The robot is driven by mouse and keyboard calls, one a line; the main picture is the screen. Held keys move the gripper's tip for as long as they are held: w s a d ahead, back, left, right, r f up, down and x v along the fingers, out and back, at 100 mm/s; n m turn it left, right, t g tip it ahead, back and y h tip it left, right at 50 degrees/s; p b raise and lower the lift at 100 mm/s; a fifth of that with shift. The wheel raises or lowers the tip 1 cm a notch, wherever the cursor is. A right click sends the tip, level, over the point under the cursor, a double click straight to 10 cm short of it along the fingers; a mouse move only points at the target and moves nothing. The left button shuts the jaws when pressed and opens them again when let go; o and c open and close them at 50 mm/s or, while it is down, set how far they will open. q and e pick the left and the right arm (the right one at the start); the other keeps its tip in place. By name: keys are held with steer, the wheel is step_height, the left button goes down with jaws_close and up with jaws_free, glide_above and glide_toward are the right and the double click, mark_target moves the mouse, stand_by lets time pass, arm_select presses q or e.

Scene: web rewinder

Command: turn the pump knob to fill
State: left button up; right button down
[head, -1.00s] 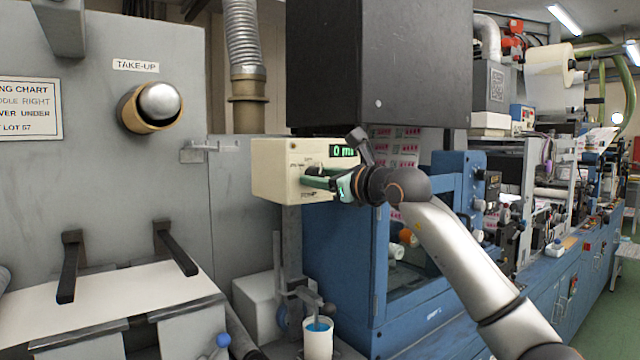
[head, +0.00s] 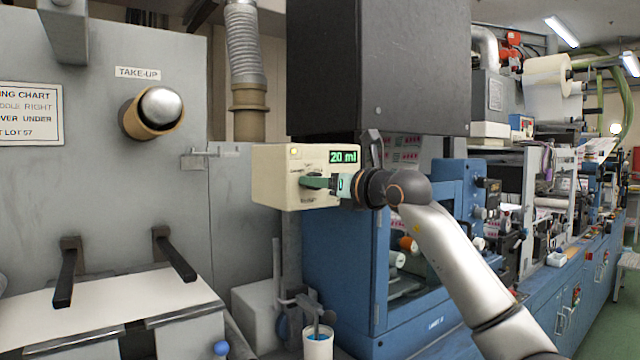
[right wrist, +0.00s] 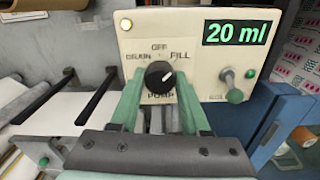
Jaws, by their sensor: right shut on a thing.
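The pump box (head: 268,178) is a cream box with a green display (head: 343,157) that reads 20 ml and a lit yellow lamp (head: 294,152). In the right wrist view, the black pump knob (right wrist: 159,77) sits under the OFF label, and its white mark points up and right toward FILL. My right gripper (right wrist: 160,82) is shut on the knob, with one green finger on each side of it. In the head view, the right gripper (head: 318,183) reaches the box front from the right and hides the knob. My left gripper is not in view.
A small toggle lever with a green tip (right wrist: 235,92) is right of the knob. A white cup (head: 318,345) with blue liquid stands below the box. A dark cabinet (head: 375,70) hangs just above my right wrist. A blue machine frame (head: 340,260) stands below.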

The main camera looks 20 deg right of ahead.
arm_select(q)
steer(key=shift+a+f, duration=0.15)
arm_select(e)
steer(key=shift+c, duration=1.9)
jaws_free()
arm_select(q)
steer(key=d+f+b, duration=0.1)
steer(key=b, duration=0.1)
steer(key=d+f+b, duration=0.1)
steer(key=b, duration=0.1)
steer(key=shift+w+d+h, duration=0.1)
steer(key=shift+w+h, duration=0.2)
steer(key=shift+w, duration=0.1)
arm_select(e)
steer(key=v, duration=1.2)
steer(key=shift+s, duration=0.25)
